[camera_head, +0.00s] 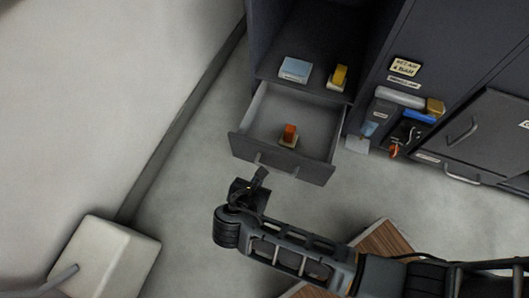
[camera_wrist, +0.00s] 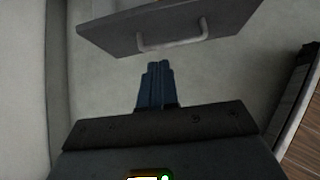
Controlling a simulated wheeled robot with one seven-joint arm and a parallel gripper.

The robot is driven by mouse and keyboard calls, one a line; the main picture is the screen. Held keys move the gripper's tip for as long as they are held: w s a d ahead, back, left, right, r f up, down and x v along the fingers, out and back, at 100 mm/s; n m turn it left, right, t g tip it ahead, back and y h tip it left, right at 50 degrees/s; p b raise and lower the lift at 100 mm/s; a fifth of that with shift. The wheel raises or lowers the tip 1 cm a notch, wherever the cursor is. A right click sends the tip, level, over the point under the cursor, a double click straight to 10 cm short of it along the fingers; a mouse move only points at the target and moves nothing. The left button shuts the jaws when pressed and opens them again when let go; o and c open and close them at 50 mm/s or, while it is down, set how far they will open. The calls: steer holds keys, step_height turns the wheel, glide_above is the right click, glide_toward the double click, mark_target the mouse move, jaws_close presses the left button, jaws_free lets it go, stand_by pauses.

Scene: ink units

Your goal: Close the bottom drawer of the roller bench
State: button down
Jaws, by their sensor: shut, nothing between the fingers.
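The bottom drawer (camera_head: 281,165) of the dark roller bench (camera_head: 270,80) is pulled out, with a grey front and a bar handle. An orange item (camera_head: 290,131) on a pale base lies inside it. In the wrist view the drawer front (camera_wrist: 120,34) and its handle (camera_wrist: 172,43) show at the top. My gripper (camera_head: 262,174) is just in front of the drawer front, near the handle's left part in the head view. Its fingers (camera_wrist: 159,68) are together and empty, with a gap to the handle in the wrist view.
A pale blue box (camera_head: 295,69) and a yellow item (camera_head: 339,77) sit on the shelf above the drawer. Cabinets with tools (camera_head: 405,105) stand to the right. A white block (camera_head: 105,258) and a wooden board (camera_head: 385,243) are on the near floor. Floor left of the drawer is clear.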

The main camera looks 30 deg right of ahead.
mark_target(272, 150)
steer(key=b+x, duration=0.2)
steer(key=x, duration=0.2)
steer(key=w+r+b+x, duration=0.1)
steer(key=b+x, duration=0.1)
steer(key=x, duration=0.1)
steer(key=d+b+x, duration=0.1)
steer(key=b+x, duration=0.1)
steer(key=x, duration=0.2)
steer(key=shift+w+d+r, duration=0.15)
steer(key=shift+w+d, duration=0.05)
steer(key=shift+w, duration=0.25)
steer(key=shift+w+d+r, duration=0.1)
steer(key=shift+w+d, duration=0.3)
steer(key=shift+d, duration=0.2)
steer(key=shift+d, duration=0.1)
steer(key=shift+w+d+r, duration=0.1)
steer(key=shift+w+d, duration=0.1)
steer(key=w+d, duration=0.7)
steer(key=d, duration=0.3)
steer(key=w+d, duration=0.7)
steer(key=d, duration=0.3)
steer(key=shift+w, duration=0.3)
